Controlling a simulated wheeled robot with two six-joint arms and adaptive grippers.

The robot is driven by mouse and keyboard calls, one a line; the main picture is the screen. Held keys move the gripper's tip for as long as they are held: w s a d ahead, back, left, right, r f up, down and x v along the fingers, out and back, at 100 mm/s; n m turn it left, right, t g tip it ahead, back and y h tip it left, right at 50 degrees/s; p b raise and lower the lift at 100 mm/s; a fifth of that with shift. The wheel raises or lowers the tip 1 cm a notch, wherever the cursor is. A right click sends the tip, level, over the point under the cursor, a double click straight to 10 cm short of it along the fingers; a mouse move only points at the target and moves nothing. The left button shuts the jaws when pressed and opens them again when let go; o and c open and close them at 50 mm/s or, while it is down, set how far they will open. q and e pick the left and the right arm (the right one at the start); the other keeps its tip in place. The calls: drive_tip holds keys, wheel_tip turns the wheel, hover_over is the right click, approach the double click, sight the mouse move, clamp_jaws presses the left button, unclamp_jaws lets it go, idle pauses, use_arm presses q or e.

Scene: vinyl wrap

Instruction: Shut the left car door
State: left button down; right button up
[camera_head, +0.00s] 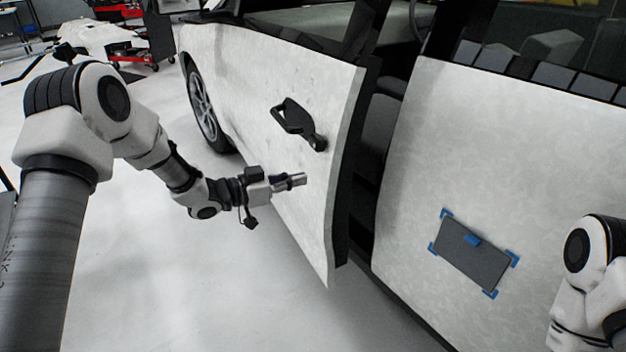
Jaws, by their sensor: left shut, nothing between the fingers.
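The left car door (262,77) is a pale, mottled panel that stands ajar, with a dark gap between its rear edge and the car body. A black door handle (299,124) sits on its outer face. My left gripper (300,180) is shut and empty, in front of the door's outer face, below the handle. I cannot tell whether its fingertips touch the panel. Part of my right arm shows at the lower right; its gripper is out of view.
The rear body panel (430,150) carries a dark rectangular plate (474,252) with blue corner pieces. A front wheel (203,104) shows beyond the door. Red carts (127,50) stand at the back left. The pale floor (200,290) beside the car is clear.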

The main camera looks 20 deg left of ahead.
sight(323, 174)
use_arm(q)
drive_tip(key=shift+x, duration=2.15)
use_arm(e)
drive_tip(key=shift+f, duration=0.25)
